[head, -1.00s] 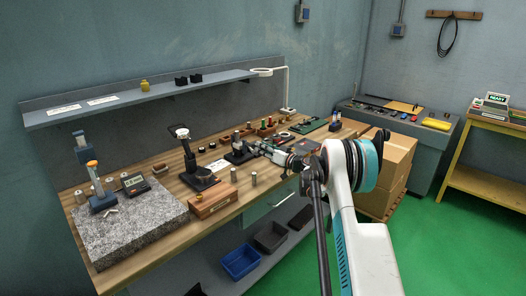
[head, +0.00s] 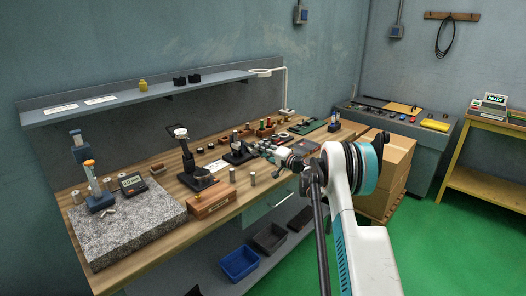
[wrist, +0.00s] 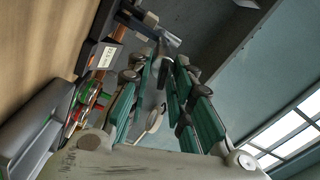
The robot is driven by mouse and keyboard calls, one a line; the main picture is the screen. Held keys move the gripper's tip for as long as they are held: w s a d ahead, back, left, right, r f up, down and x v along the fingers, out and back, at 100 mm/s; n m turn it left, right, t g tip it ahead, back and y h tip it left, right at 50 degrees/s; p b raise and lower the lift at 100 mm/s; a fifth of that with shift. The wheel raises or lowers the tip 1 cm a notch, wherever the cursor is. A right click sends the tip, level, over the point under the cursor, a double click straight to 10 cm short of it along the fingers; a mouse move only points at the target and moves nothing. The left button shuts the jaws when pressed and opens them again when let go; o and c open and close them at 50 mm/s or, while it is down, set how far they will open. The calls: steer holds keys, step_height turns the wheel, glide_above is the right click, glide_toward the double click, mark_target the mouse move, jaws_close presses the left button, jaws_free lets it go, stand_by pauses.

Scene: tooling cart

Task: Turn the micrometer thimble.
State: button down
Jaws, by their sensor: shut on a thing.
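The micrometer (head: 238,150) is held in a dark stand on the wooden bench, to the right of the black dial-gauge stand in the head view. My gripper (head: 256,149) reaches it from the right, at its thimble end. In the wrist view, the gripper's teal-padded fingers (wrist: 164,72) close around the grey metal thimble (wrist: 163,76). The micrometer's metal frame (wrist: 168,38) shows beyond the fingertips. The fingers hide much of the thimble, and its scale cannot be read.
A wooden box (head: 210,200) and small metal cylinders (head: 253,179) stand left of and in front of the stand. A granite plate (head: 125,225) fills the left bench end. A magnifier lamp (head: 284,90) stands behind. Bench space right of the stand holds small tools.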

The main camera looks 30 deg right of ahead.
steer(key=shift+f+m, duration=0.1)
steer(key=shift+m, duration=0.5)
steer(key=c, duration=1.8)
jaws_free()
steer(key=shift+d, duration=0.1)
steer(key=shift+s, duration=0.1)
steer(key=v, duration=1.1)
steer(key=shift+s, duration=0.4)
steer(key=shift+d, duration=0.1)
